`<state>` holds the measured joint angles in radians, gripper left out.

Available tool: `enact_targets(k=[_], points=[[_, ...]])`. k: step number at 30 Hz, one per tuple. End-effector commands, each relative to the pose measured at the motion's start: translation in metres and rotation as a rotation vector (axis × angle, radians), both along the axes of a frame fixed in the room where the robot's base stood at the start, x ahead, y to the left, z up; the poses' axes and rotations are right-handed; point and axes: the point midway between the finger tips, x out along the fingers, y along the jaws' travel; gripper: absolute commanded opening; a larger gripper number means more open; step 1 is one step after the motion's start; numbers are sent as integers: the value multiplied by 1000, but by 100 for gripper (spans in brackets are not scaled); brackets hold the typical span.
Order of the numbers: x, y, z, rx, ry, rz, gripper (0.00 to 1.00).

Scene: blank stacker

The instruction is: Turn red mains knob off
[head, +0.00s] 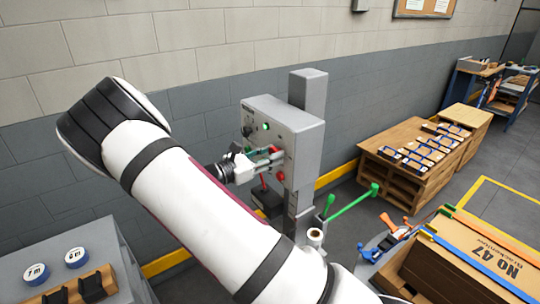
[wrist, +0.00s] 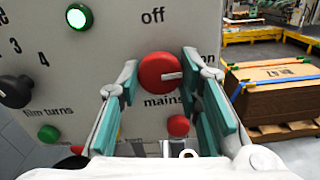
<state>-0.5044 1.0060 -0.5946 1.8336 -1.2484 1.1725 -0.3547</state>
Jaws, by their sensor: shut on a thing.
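The red mains knob (wrist: 160,72) is on the front of a grey control box (head: 306,140), between the labels "off" above and "mains" below. Its white mark points to the right, toward the partly hidden "on" label. My gripper (wrist: 160,78) is shut on the knob, with a teal-padded finger on each side of it. In the head view, my gripper (head: 262,157) is at the box's front face, and the fingers partly hide the knob there.
Around the knob are a lit green lamp (wrist: 78,17), a black film turns knob (wrist: 16,91), a green button (wrist: 48,133) and a smaller red button (wrist: 178,125).

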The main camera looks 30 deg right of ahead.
Motion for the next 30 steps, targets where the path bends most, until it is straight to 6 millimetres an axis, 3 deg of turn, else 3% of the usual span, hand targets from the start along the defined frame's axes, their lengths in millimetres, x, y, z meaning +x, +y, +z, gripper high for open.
enact_targets(k=[30], points=[[0,0,1,-32,898,0,4]])
